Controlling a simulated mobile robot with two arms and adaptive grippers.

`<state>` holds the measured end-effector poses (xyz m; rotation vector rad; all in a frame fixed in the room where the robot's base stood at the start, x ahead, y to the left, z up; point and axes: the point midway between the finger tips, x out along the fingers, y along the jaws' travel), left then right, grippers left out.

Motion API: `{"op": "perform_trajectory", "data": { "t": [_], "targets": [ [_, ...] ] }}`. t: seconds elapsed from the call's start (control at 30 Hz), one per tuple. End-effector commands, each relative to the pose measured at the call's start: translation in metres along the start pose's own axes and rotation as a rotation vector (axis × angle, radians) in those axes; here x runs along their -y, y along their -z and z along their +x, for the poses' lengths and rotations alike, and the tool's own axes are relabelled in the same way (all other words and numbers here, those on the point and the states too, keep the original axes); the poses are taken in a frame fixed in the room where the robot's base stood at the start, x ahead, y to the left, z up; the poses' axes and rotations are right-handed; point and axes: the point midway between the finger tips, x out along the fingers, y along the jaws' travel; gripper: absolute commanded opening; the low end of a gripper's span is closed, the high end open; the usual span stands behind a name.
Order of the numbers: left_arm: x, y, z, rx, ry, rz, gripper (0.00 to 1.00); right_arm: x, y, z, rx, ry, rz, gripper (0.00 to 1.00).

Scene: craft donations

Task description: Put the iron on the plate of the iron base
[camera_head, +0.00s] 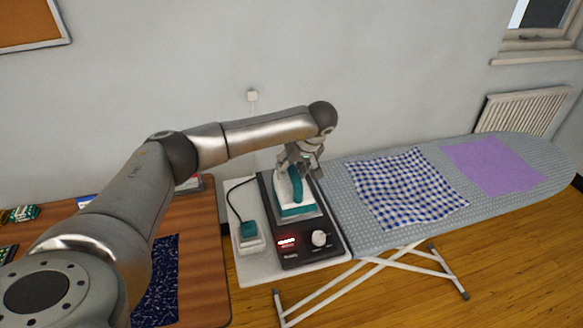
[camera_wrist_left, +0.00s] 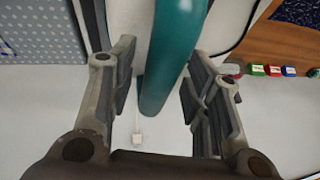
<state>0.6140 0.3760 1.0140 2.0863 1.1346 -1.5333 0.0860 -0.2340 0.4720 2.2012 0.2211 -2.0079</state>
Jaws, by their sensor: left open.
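The iron (camera_head: 294,191), white with a teal handle and teal lower edge, rests on the dark iron base (camera_head: 312,252), which has a red lit display and a round white knob. My left gripper (camera_head: 302,166) is above the iron, at its far end. In the left wrist view, the teal handle (camera_wrist_left: 172,55) runs between the two fingers of my left gripper (camera_wrist_left: 160,100). The fingers are open, with gaps between them and the handle. The gripper hides part of the iron in the head view. My right gripper is not in view.
The ironing board (camera_head: 360,236) stands to the right, with a blue checked cloth (camera_head: 405,188) and a purple cloth (camera_head: 492,165) on it. A teal and white block (camera_head: 249,236) sits left of the base. A wooden table (camera_head: 200,270) is at the left, the wall behind.

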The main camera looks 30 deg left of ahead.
Motion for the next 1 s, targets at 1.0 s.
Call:
{"op": "perform_trajectory", "data": {
  "t": [1.0],
  "targets": [
    [0.0, 0.0, -0.121, 0.0, 0.001, 0.0, 0.45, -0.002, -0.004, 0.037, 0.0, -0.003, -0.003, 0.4]
  ]
}}
